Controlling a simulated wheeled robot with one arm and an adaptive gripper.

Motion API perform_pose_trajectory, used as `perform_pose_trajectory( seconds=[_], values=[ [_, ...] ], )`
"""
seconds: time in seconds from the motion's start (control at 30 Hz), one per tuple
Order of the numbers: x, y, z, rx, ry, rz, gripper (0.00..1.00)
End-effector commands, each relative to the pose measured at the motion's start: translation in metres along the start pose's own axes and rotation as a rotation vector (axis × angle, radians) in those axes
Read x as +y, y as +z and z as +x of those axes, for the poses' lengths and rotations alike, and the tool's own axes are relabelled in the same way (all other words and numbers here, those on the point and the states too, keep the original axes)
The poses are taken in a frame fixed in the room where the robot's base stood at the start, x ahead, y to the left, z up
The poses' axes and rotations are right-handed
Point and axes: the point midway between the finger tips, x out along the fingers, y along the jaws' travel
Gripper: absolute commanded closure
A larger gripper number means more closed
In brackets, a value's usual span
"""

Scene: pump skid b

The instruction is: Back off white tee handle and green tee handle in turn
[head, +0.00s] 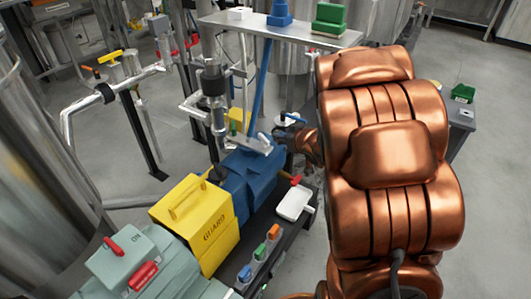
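A small green handle or knob (260,252) stands in a row on a narrow grey strip beside the yellow guard; its tee shape is too small to make out. I cannot pick out a white tee handle with certainty. A pale bar (257,146) lies over the blue pump casing (248,180), but I cannot tell if it is a handle. My copper arm fills the right side and reaches left to the far end of the pump. My gripper (287,136) is there, small, dark and partly hidden by the arm; its fingers cannot be made out.
Blue (245,274) and orange (273,232) knobs flank the green one. A yellow guard (200,215), a white tray (295,203) and a grey-green motor (135,265) are near. Pipes rise behind the pump. Floor is open at right.

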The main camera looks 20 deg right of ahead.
Motion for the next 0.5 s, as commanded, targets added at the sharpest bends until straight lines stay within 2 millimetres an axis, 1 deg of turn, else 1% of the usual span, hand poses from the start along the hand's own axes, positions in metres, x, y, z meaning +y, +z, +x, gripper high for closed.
perform_pose_trajectory(
  seconds=[0.03,0.13,0.3,0.5],
  values=[
    [-0.004,0.017,0.012,0.024,-0.025,0.012,0.61],
    [-0.011,0.022,0.021,0.072,-0.073,0.028,0.61],
    [-0.019,0.026,0.027,0.113,-0.119,0.047,0.61],
    [-0.022,0.024,0.036,0.122,-0.128,0.048,0.61]
  ],
)
